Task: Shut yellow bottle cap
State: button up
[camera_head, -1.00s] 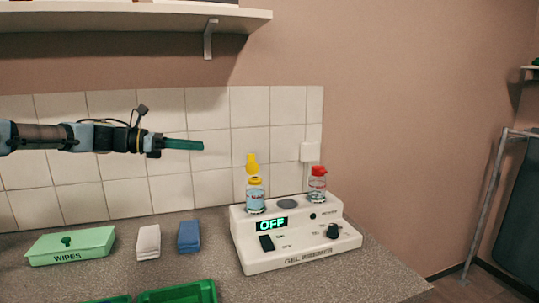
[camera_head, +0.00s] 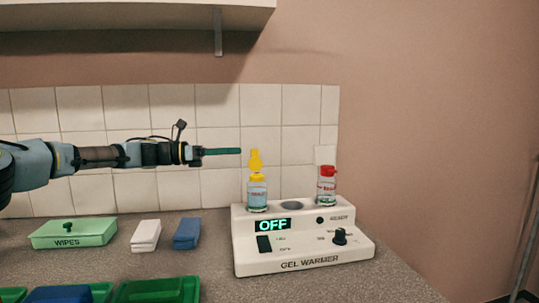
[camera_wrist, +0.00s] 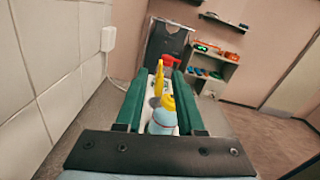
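The yellow-capped bottle (camera_head: 257,193) stands upright on the white gel warmer (camera_head: 300,262). Its yellow cap (camera_head: 255,160) is flipped up above the yellow neck, so it stands open. In the wrist view the bottle (camera_wrist: 162,120) and the raised cap (camera_wrist: 159,75) show ahead, between the lines of the fingers. My gripper (camera_head: 238,151) is level with the raised cap, just left of it in the head view, apparently without touching. The wrist view shows its two green fingers (camera_wrist: 159,80) spread apart with nothing held.
A red-capped bottle (camera_head: 327,186) stands at the warmer's right, past an empty round well (camera_head: 292,205). The warmer display reads OFF. A green wipes box (camera_head: 72,235), white and blue packs and green trays (camera_head: 155,290) lie left. The tiled wall is behind; a shelf (camera_head: 130,18) hangs above.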

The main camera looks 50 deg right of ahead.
aim_at(255, 160)
jog(key=p+x, duration=0.2)
jog(key=x, duration=0.6)
jog(key=shift+s+d+r+p, duration=0.15)
jog(key=shift+s+d+p, duration=0.1)
jog(key=shift+p, duration=0.1)
jog(key=shift+s+d, duration=0.4)
jog(key=shift+d, duration=0.15)
jog(key=shift+c, duration=0.3)
grip_shut()
